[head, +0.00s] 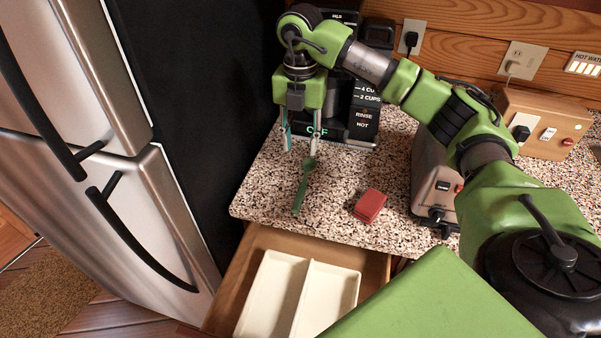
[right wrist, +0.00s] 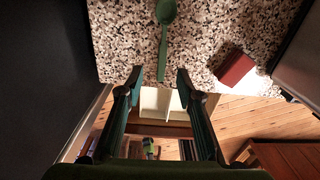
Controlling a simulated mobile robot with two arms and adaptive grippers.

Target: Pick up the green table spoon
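The green table spoon (head: 302,188) lies on the speckled countertop, its handle pointing toward the counter's front edge. In the right wrist view the spoon (right wrist: 164,42) has its bowl at the top and its handle end between and just beyond my fingertips in the picture. My right gripper (head: 300,145) is open and empty, pointing down near the bowl end in the head view. Its two fingers are spread wide in the right wrist view (right wrist: 159,76). I cannot tell its exact height above the spoon. My left gripper is not in view.
A small red box (head: 369,206) lies right of the spoon. A black coffee machine (head: 364,125) stands behind. An open drawer (head: 375,268) with a cream divided tray (head: 307,295) sits below the counter edge. A steel fridge (head: 180,215) stands left; a metal appliance (head: 432,178) right.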

